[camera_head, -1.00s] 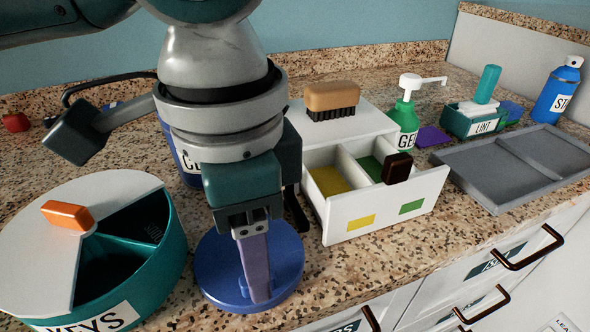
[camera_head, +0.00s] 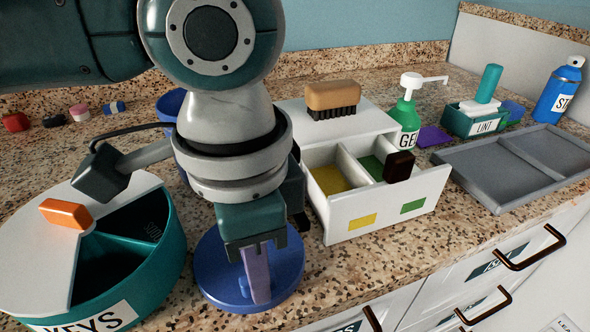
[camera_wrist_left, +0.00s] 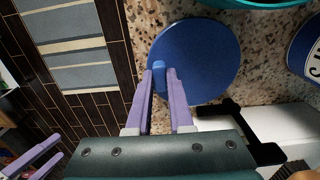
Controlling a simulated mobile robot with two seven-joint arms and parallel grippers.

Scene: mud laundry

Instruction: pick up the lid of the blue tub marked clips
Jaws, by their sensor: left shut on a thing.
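A round blue lid (camera_head: 212,272) with a small upright knob lies flat at the front of the counter. My left gripper (camera_head: 258,290) points down over it, its purple fingers shut on the lid's knob. In the left wrist view the lid (camera_wrist_left: 205,60) shows with the knob (camera_wrist_left: 158,77) between the fingertips. Whether the lid touches the counter is hard to tell. The blue tub (camera_head: 170,102) stands behind my left arm, mostly hidden; part of its label shows in the left wrist view (camera_wrist_left: 308,55). My right gripper (camera_wrist_left: 48,156) shows at the lower left there, fingers apart and empty.
A teal round container marked KEYS (camera_head: 150,285) stands left of the lid. A white drawer box (camera_head: 385,215) with a brush (camera_head: 332,97) on top stands close on the right. A grey tray (camera_head: 500,170) lies farther right. The counter's front edge is near.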

